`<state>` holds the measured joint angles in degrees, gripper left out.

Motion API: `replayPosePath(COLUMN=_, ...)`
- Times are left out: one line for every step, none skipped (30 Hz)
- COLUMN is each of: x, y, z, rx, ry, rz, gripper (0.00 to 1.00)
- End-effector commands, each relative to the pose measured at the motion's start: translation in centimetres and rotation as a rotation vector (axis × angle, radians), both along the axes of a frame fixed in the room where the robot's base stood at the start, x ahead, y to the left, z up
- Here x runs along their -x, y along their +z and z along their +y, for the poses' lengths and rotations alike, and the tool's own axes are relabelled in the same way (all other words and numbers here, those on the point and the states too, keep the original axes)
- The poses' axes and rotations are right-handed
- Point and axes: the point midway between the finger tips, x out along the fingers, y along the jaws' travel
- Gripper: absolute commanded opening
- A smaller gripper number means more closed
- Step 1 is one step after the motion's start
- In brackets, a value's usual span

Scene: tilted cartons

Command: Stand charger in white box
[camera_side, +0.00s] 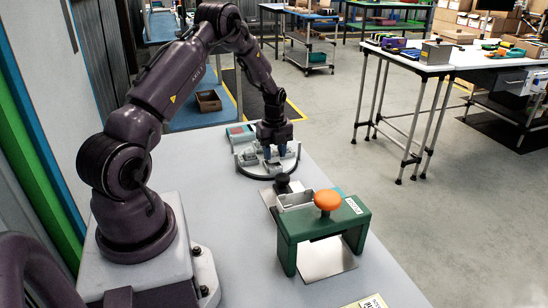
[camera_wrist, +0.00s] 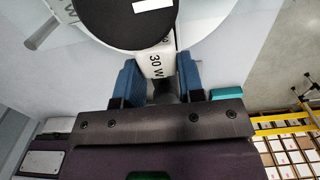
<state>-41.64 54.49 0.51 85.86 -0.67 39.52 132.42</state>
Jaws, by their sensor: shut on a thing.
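My gripper (camera_side: 275,152) points down over a round grey fixture (camera_side: 246,172) near the far end of the table. In the wrist view its blue fingers (camera_wrist: 157,80) are shut on the charger (camera_wrist: 155,64), a white block marked "30 W". The charger's lower part is hidden, and in the side view I cannot make it out between the fingers. An open pale box (camera_side: 296,199), which looks like the white box, sits nearer the side camera, behind a green stand. My gripper is apart from this box. I cannot see its floor clearly.
The green stand (camera_side: 288,247) with an orange knob (camera_side: 328,200) stands over a metal plate (camera_side: 325,262), close to the box. A small black object (camera_side: 283,183) stands between fixture and box. A black disc (camera_wrist: 110,15) lies close to the charger in the wrist view.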

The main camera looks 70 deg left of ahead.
Motion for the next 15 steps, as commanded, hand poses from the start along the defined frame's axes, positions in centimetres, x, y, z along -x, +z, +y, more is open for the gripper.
replayPosePath(x=0.1, y=-1.0, z=-0.1, rx=0.004, ry=0.000, rz=0.005, gripper=0.15)
replayPosePath(x=0.2, y=-1.3, z=-0.1, rx=0.004, ry=0.000, rz=0.005, gripper=0.15)
replayPosePath(x=0.1, y=-1.7, z=-0.1, rx=0.003, ry=0.000, rz=0.003, gripper=0.15)
replayPosePath(x=0.1, y=-1.8, z=-0.1, rx=0.002, ry=0.000, rz=0.002, gripper=0.15)
replayPosePath(x=0.1, y=-1.9, z=-0.1, rx=0.001, ry=0.000, rz=0.002, gripper=0.15)
replayPosePath(x=0.1, y=-2.0, z=-0.1, rx=0.001, ry=0.000, rz=0.001, gripper=0.15)
replayPosePath(x=0.1, y=-2.0, z=-0.1, rx=0.001, ry=0.000, rz=0.001, gripper=0.15)
replayPosePath(x=0.1, y=-2.0, z=-0.1, rx=0.001, ry=0.000, rz=0.001, gripper=0.15)
replayPosePath(x=0.1, y=-2.0, z=-0.1, rx=0.001, ry=0.000, rz=0.001, gripper=0.15)
replayPosePath(x=0.1, y=-2.0, z=-0.1, rx=0.001, ry=0.000, rz=0.001, gripper=0.15)
replayPosePath(x=0.1, y=-2.0, z=-0.1, rx=0.001, ry=0.000, rz=0.001, gripper=0.15)
replayPosePath(x=0.1, y=-2.0, z=-0.1, rx=0.001, ry=0.000, rz=0.001, gripper=0.15)
replayPosePath(x=0.1, y=-2.0, z=-0.1, rx=0.001, ry=0.000, rz=0.001, gripper=0.15)
replayPosePath(x=0.1, y=-2.1, z=-0.1, rx=0.001, ry=0.000, rz=0.002, gripper=0.15)
replayPosePath(x=0.2, y=-2.2, z=-0.1, rx=0.002, ry=0.000, rz=0.002, gripper=0.15)
